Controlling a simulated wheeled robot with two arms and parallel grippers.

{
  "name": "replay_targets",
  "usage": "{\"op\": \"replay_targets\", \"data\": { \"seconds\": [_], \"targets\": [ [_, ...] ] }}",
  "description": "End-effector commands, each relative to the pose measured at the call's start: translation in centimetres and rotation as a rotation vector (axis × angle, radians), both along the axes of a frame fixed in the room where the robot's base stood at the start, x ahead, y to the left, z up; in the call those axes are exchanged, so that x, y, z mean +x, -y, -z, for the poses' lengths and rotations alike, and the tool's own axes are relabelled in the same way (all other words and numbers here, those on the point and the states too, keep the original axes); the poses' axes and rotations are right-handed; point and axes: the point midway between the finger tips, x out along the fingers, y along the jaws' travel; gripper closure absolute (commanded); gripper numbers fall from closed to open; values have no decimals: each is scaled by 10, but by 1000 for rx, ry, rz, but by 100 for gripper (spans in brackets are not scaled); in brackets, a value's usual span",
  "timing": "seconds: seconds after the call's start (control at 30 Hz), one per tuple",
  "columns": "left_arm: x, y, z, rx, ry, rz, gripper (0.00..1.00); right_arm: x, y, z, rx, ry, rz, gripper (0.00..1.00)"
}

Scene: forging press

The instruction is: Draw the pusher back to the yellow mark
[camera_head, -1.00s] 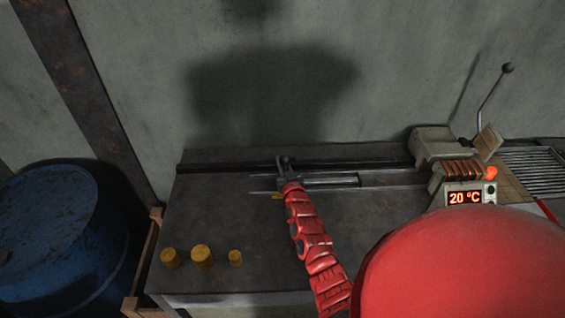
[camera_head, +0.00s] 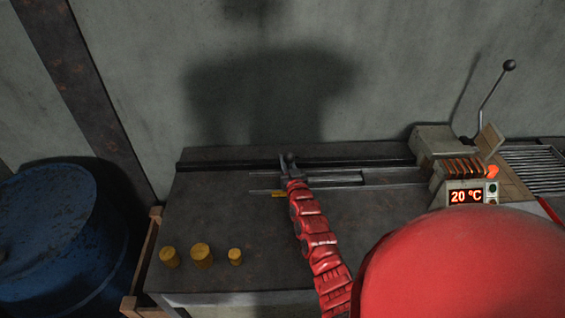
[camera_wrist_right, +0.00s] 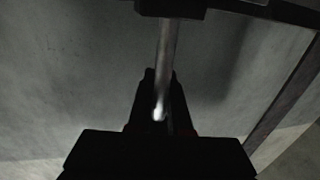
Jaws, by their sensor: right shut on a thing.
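The pusher's dark upright handle (camera_head: 289,159) stands at the left part of a rail slot on the bench. My right gripper (camera_head: 291,172) is shut on the pusher handle. In the right wrist view, my dark gripper fingers (camera_wrist_right: 160,105) close around a pale metal rod (camera_wrist_right: 166,50). The yellow mark (camera_head: 279,194) lies on the bench just in front and slightly left of the handle, partly beside my red arm. My left gripper is not in view.
Several yellow cylinders stand at the bench's front left, one of them here (camera_head: 201,256). A heater with glowing coils (camera_head: 464,168) and a 20 °C display (camera_head: 466,197) is at right, near a lever (camera_head: 491,98). A blue barrel (camera_head: 55,235) stands left of the bench.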

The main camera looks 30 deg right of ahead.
Motion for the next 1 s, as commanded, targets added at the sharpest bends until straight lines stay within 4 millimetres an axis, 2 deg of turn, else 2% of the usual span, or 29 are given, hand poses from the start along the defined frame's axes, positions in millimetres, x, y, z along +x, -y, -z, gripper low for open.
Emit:
{"op": "replay_targets", "data": {
  "seconds": [0.2, 0.23, 0.4, 0.77, 0.87, 1.0],
  "targets": [
    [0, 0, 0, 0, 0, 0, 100, 0, 0, 1, 1, -2, -1, 100],
    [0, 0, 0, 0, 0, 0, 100, 0, 0, 1, 1, -2, -1, 81],
    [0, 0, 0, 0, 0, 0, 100, 0, 0, 0, 0, -1, -1, 53],
    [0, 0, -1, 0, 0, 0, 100, -3, -1, 0, 0, 0, -2, 53],
    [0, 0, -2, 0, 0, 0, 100, -12, -4, -1, -2, 2, -2, 53],
    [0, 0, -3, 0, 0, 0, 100, -33, -10, -1, 0, 4, 3, 53]
  ]
}}
